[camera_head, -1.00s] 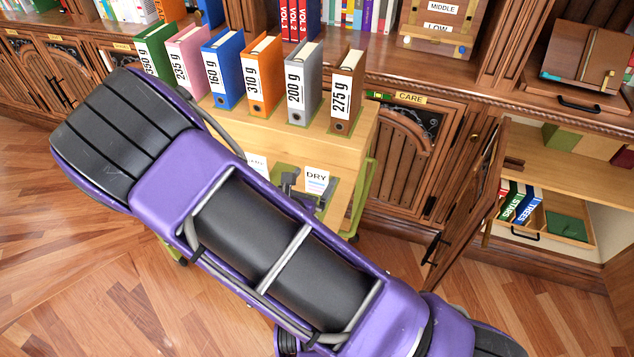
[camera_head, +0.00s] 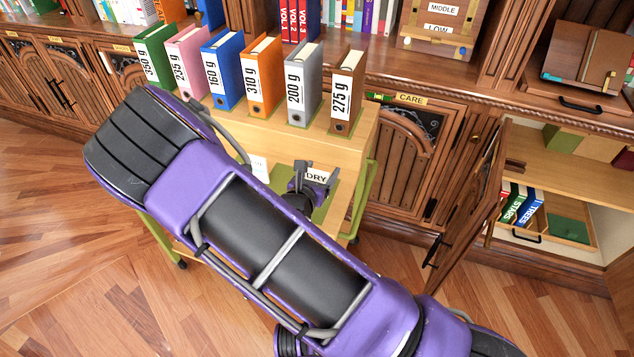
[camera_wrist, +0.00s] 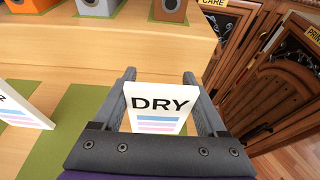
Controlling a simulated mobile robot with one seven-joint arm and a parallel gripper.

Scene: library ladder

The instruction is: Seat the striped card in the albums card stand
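A white card marked DRY (camera_head: 316,177), with pink and blue stripes, stands on the wooden cart (camera_head: 345,150). My gripper (camera_head: 318,171) is at this card. In the wrist view the DRY card (camera_wrist: 160,103) shows between the two spread fingers of my gripper (camera_wrist: 160,76), one finger along each side edge. I cannot tell whether the fingers touch it. A second white card (camera_wrist: 22,110) stands to the left, its text cut off; it also shows in the head view (camera_head: 258,167), partly behind my arm. I cannot make out a stand labelled albums.
Several labelled binders (camera_head: 255,75) stand in a row on the back of the cart. Behind is a long cabinet with a CARE label (camera_head: 410,98). An open cabinet door (camera_head: 468,205) juts out right of the cart. The floor (camera_head: 60,250) at left is clear.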

